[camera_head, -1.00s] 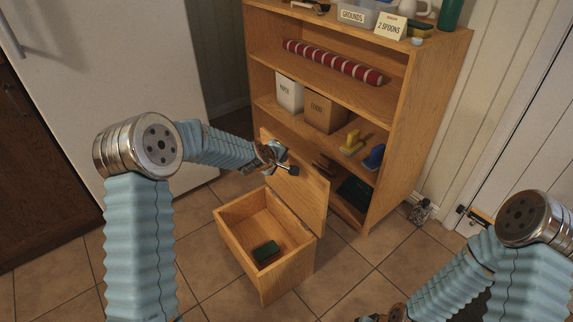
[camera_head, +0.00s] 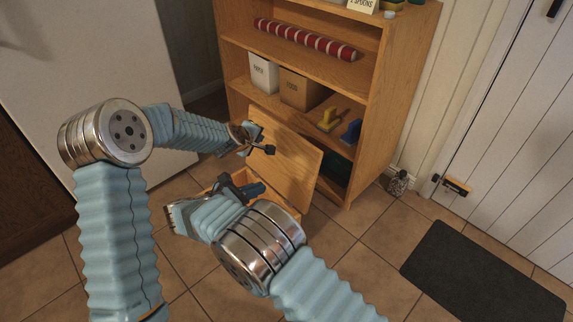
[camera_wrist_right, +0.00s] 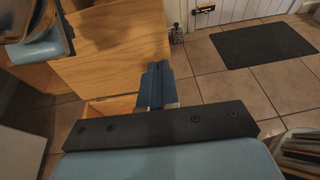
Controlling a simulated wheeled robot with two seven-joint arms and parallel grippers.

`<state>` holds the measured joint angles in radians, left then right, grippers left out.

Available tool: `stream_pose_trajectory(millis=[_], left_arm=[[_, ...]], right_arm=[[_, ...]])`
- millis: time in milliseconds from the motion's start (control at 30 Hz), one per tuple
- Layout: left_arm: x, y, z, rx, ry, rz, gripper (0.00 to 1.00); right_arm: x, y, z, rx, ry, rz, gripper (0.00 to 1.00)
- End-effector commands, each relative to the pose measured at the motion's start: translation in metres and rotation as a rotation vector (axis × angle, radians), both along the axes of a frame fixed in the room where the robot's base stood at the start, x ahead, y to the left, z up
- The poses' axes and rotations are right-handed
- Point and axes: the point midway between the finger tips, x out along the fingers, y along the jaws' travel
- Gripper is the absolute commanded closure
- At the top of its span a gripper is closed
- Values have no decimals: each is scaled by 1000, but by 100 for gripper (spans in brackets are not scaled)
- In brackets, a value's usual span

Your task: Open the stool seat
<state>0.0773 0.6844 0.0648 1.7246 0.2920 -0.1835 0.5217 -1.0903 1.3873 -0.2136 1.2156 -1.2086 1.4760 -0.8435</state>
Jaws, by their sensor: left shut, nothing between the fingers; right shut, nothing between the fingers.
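The stool seat (camera_head: 296,170) is a wooden lid standing raised at the back of the stool box, close to the bookcase. It also fills the upper middle of the right wrist view (camera_wrist_right: 120,58). My left gripper (camera_head: 264,149) is shut and empty at the seat's upper left; I cannot tell whether it touches. My right gripper (camera_head: 258,189) is shut and empty, over the box in front of the seat. It shows in the right wrist view (camera_wrist_right: 156,85) as closed blue fingers. My right arm hides most of the box and its inside.
The wooden bookcase (camera_head: 372,115) stands behind the seat, holding a red-striped roll (camera_head: 304,38), two boxes and brushes. A jar (camera_head: 398,183) stands on the floor beside it. A dark mat (camera_head: 483,275) lies at the right. Tiled floor between is clear.

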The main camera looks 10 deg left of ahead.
Motion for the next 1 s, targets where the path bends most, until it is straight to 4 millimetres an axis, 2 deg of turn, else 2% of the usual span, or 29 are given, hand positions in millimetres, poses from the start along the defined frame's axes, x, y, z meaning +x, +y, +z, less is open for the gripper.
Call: stream_pose_trajectory(millis=[33,100,233,700,1000], left_arm=[[0,0,0,0,0,0,100],[0,0,0,0,0,0,100],[0,0,0,0,0,0,100],[0,0,0,0,0,0,100],[0,0,0,0,0,0,100]], right_arm=[[-3,9,11,-23,-31,15,100],[-5,15,20,-46,-57,22,100],[1,11,23,-56,-70,25,100],[71,-49,2,-53,-67,23,100],[96,-70,7,-51,-68,24,100]])
